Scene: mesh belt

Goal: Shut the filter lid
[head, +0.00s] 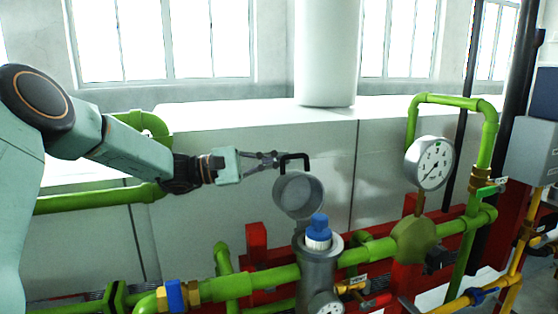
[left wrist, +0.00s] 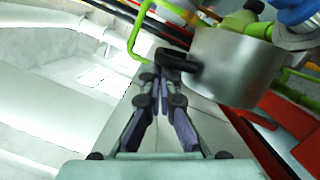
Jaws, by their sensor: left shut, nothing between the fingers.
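The filter lid (head: 298,196) is a round grey metal cap. It stands raised and open on the filter housing (head: 318,268), its round face toward me. A black handle (head: 296,156) sticks up from the lid's top. A white cartridge with a blue cap (head: 319,232) stands in the housing's open mouth. My left gripper (head: 276,159) is shut and empty, its fingertips at the left side of the handle. In the left wrist view the fingertips (left wrist: 160,82) are close to the black handle (left wrist: 178,60) beside the silver lid (left wrist: 235,65); I cannot tell whether they touch.
Green pipes (head: 265,278) run left and right of the housing. A white pressure gauge (head: 429,163) stands to the right, and a small gauge (head: 326,304) sits low on the housing. A red frame (head: 257,240) is behind the pipes. A pale block (head: 220,140) lies behind the lid.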

